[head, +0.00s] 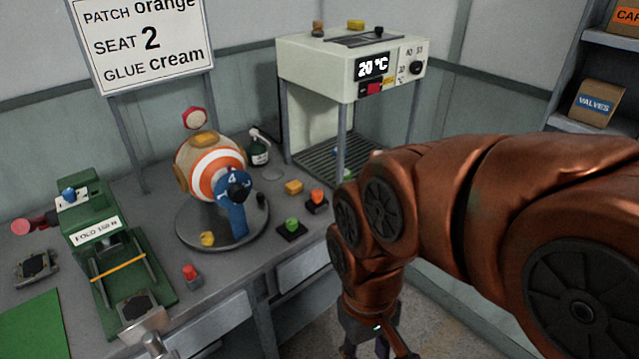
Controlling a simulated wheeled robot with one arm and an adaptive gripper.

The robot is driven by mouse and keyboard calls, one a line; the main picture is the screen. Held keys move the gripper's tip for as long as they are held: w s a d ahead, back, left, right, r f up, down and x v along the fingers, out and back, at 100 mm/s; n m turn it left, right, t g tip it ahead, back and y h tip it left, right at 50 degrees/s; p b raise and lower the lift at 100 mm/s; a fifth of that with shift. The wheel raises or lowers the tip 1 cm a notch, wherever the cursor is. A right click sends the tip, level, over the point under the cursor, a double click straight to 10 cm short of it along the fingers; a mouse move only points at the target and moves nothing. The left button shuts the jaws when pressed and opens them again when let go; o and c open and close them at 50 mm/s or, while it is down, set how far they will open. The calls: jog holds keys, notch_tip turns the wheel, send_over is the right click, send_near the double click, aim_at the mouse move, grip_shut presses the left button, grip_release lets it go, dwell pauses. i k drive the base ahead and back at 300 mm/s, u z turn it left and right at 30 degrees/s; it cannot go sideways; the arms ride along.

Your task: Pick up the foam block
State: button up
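A small yellow-orange block (293,187) lies on the grey bench between the striped ball and the white machine. It may be the foam block, but I cannot tell for sure. A similar yellow block (355,25) lies on top of the white machine. My gripper (382,346) hangs at the bottom edge of the picture, in front of the bench and well apart from both blocks. Its fingertips are cut off by the frame, so its opening and anything in it are hidden.
An orange-and-white ball (212,166) sits on a round dark stand (190,240) with a blue clamp (233,205). A green press (95,215) stands left. A white machine (325,72) reads 20 °C. Green (291,225) and orange (316,196) buttons stand near the block. A sign stands behind.

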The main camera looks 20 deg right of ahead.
aim_at(294, 186)
jog(key=z, duration=0.85)
jog(key=i, duration=0.8)
jog(key=u, duration=2.05)
